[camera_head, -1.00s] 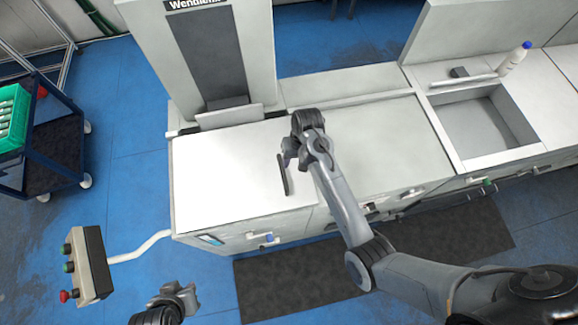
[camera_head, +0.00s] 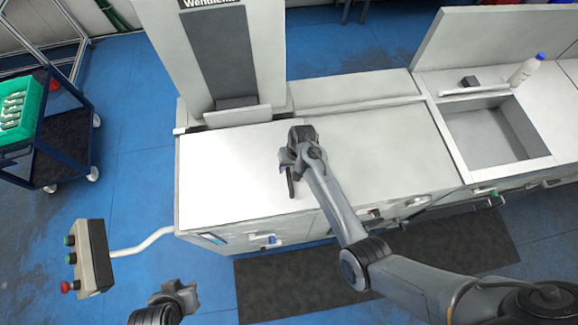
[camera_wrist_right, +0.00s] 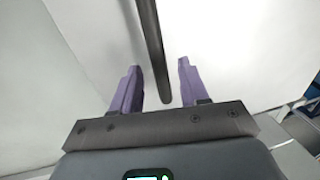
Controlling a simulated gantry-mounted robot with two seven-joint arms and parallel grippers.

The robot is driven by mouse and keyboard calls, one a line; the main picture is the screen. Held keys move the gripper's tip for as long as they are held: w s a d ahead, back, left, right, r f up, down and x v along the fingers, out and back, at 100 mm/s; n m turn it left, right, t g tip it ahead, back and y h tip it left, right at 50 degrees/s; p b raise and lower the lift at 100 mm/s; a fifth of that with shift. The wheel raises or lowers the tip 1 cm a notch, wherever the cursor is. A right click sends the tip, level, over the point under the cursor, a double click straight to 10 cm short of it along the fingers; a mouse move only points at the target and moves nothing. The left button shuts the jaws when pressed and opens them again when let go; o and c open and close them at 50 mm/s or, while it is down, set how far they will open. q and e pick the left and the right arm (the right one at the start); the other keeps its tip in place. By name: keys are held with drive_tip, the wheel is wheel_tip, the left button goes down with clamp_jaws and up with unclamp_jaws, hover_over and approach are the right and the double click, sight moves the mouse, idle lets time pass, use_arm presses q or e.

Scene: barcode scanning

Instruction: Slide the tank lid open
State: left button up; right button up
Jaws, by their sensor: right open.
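The white tank lid (camera_head: 235,175) is a flat panel on top of the left part of the machine. Its dark bar handle (camera_head: 291,184) lies along the lid's right side, mostly covered by my right gripper (camera_head: 288,163). In the right wrist view, the handle (camera_wrist_right: 152,45) runs between the two purple fingers of the open right gripper (camera_wrist_right: 158,85), with a gap on each side. My left gripper (camera_head: 180,292) is low at the left, over the floor and away from the lid; its jaw opening is unclear.
A grey column (camera_head: 220,60) stands behind the lid. To the right are a flat white top (camera_head: 385,145) and an open basin (camera_head: 485,135) with a white bottle (camera_head: 525,72) behind it. A button box (camera_head: 92,257) is at the left, near a dark cart (camera_head: 60,150).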

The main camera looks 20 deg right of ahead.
drive_tip(key=shift+f, duration=0.2)
clamp_jaws()
drive_tip(key=shift+d, duration=0.1)
idle(0.4)
